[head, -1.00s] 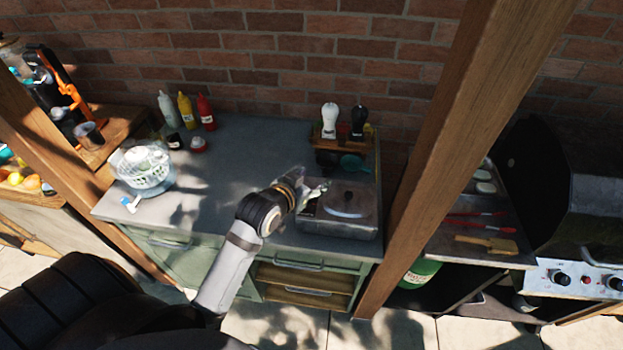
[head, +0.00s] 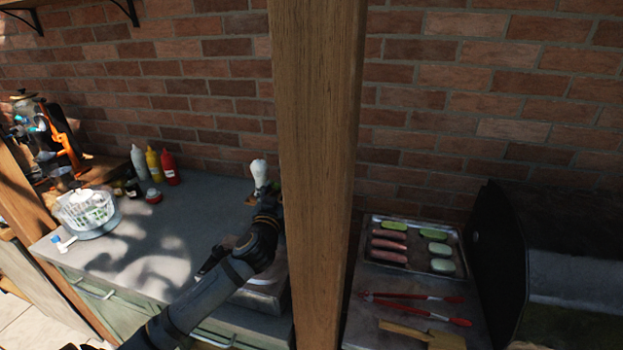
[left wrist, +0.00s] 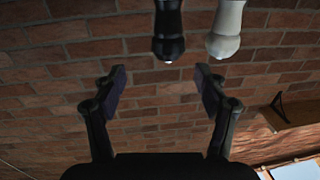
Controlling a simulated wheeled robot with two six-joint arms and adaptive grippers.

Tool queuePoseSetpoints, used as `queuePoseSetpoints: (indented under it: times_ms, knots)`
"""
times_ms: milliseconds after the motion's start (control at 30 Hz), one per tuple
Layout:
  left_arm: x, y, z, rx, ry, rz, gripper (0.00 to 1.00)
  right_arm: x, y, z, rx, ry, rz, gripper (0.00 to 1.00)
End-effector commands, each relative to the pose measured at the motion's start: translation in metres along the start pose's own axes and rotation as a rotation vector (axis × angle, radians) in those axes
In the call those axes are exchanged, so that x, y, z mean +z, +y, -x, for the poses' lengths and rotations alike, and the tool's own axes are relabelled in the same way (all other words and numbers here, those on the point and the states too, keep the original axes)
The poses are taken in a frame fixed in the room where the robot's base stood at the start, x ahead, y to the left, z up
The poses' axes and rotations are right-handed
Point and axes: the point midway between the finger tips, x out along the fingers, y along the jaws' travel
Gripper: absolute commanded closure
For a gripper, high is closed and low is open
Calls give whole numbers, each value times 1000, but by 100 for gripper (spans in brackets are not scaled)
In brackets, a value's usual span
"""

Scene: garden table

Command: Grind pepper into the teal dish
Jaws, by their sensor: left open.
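A dark mill (left wrist: 168,32) and a white mill (left wrist: 226,32) show side by side at the top of the left wrist view, which looks upside down. My left gripper (left wrist: 161,80) is open and empty, with the dark mill in line with the gap between its fingers. In the head view the white mill (head: 259,174) stands at the back of the counter. The dark mill is hidden there, and my left gripper's fingers cannot be made out near the wooden post. The teal dish is not visible now. My right gripper is not in view.
A thick wooden post (head: 316,180) blocks the counter's right end. Squeeze bottles (head: 153,164) and a salad spinner (head: 88,210) stand on the grey counter (head: 190,235). Right of the post are a food tray (head: 412,262), red tongs (head: 415,297) and a grill (head: 575,250).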

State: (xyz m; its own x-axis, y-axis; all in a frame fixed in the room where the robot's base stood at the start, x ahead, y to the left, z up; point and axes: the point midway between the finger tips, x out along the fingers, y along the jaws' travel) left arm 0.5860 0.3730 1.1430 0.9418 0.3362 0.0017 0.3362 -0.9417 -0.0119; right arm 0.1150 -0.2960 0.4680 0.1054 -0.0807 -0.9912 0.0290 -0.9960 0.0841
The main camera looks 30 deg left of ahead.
Motion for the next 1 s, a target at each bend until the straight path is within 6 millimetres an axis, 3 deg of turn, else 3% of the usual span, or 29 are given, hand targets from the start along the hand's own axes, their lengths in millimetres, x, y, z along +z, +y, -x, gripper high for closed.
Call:
queuePoseSetpoints:
  times_ms: [167, 300, 600, 1000]
  knots:
    - [-2, -1, -9, -3, -1, 4, 27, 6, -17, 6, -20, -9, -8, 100]
    - [-5, 0, -36, -4, -1, 7, 27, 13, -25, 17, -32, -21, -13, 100]
    - [-2, 0, -93, -2, -3, 3, 27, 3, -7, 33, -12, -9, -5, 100]
    - [0, 0, -105, 1, -2, 1, 27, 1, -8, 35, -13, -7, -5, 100]
